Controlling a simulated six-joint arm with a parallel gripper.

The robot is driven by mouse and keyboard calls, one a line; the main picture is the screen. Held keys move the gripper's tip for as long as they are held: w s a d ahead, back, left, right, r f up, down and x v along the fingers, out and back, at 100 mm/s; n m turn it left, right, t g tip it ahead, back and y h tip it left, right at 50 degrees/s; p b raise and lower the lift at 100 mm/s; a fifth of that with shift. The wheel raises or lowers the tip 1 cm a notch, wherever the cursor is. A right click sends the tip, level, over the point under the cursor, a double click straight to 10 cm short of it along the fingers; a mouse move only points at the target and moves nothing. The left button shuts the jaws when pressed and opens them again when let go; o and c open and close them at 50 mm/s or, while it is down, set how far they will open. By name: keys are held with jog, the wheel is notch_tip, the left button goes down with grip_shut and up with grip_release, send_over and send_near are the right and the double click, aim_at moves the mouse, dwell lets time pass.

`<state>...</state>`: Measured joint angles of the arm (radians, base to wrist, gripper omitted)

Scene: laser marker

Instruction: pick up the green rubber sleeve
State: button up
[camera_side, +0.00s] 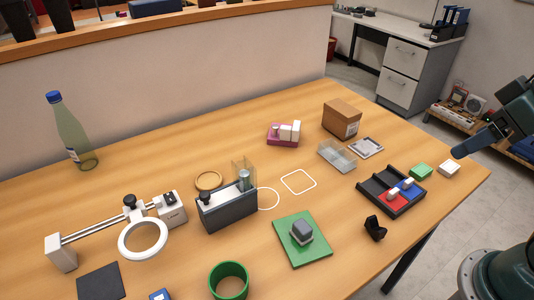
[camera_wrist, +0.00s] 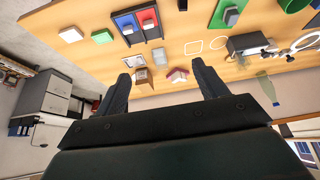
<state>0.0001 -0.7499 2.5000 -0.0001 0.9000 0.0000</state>
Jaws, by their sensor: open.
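The green rubber sleeve (camera_side: 230,292) is an open green ring standing on the table at the near edge of the side view. In the wrist view a green ring (camera_wrist: 292,6) is cut off at the top right. My gripper (camera_wrist: 161,70) is open and empty, its two dark fingers spread wide. In the side view part of my gripper (camera_side: 462,150) shows at the right edge, above the table's right end and far from the sleeve.
A green plate with a grey block (camera_side: 302,231), a grey box fixture (camera_side: 228,208) and a ring-light stand (camera_side: 143,238) surround the sleeve. A dark tray (camera_side: 372,187) and a green block (camera_side: 421,170) lie nearer my gripper. A bottle (camera_side: 72,135) stands far left.

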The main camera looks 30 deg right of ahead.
jog(key=o, duration=0.3)
jog(key=w+a+n+g+y, duration=0.25)
jog(key=w+a+n, duration=0.65)
jog(key=w+a, duration=0.6)
jog(key=a+f+n+g, duration=0.1)
jog(key=a+f+n, duration=0.1)
jog(key=a, duration=0.5)
jog(key=s+a+f+n+g, duration=0.1)
jog(key=a+f+n, duration=0.1)
jog(key=a+f, duration=0.3)
jog(key=s+a+f+n+g+h, duration=0.1)
jog(key=a+f+n, duration=0.1)
jog(key=a, duration=0.9)
jog(key=shift+s+a+f+n, duration=0.2)
jog(key=shift+f+n, duration=0.2)
jog(key=shift+f, duration=0.25)
